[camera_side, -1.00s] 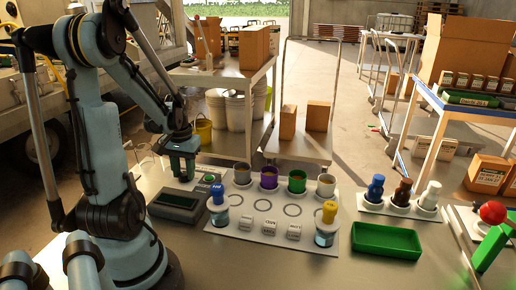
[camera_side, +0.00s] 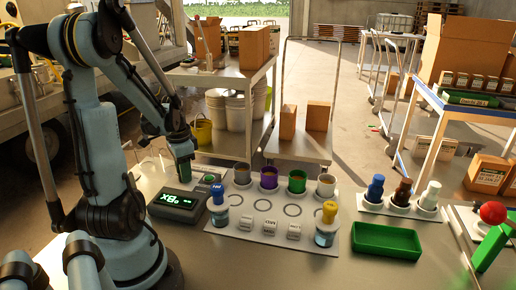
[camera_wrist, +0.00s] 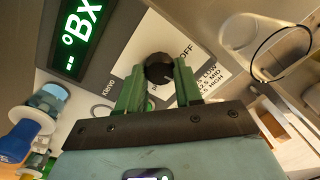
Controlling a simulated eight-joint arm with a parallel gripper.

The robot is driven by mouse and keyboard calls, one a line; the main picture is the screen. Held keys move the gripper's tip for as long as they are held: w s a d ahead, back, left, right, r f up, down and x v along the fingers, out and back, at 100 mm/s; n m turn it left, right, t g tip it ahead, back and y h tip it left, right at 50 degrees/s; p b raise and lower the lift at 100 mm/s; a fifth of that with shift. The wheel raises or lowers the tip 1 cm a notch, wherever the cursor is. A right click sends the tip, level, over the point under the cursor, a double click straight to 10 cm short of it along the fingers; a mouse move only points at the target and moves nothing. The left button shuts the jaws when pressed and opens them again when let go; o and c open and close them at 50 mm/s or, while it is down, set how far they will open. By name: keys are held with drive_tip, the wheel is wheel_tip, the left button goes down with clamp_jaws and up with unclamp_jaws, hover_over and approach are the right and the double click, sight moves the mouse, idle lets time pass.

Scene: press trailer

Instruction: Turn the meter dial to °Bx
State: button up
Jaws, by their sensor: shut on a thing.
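The meter (camera_side: 172,213) stands on the bench in front of my arm. Its display (camera_wrist: 79,37) is lit green and reads °Bx with dashes in the wrist view. The lit text also shows upside down in the side view. The round black dial (camera_wrist: 157,66) sits on the meter's face beside a printed label with OFF on it. My gripper (camera_wrist: 160,82) points down over the meter, its green fingers shut on the dial, one on each side. In the side view my gripper (camera_side: 184,168) covers the dial.
A white tray (camera_side: 250,243) with several cups and two capped jars stands right of the meter. Several bottles (camera_side: 401,192) stand on a white holder farther right. An empty green tray (camera_side: 386,240) lies in front of them.

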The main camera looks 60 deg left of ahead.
drive_tip(key=shift+m, duration=0.6)
drive_tip(key=o, duration=1)
drive_tip(key=shift+o, duration=0.2)
wheel_tip(320, 180, up, 12)
drive_tip(key=shift+d, duration=0.35)
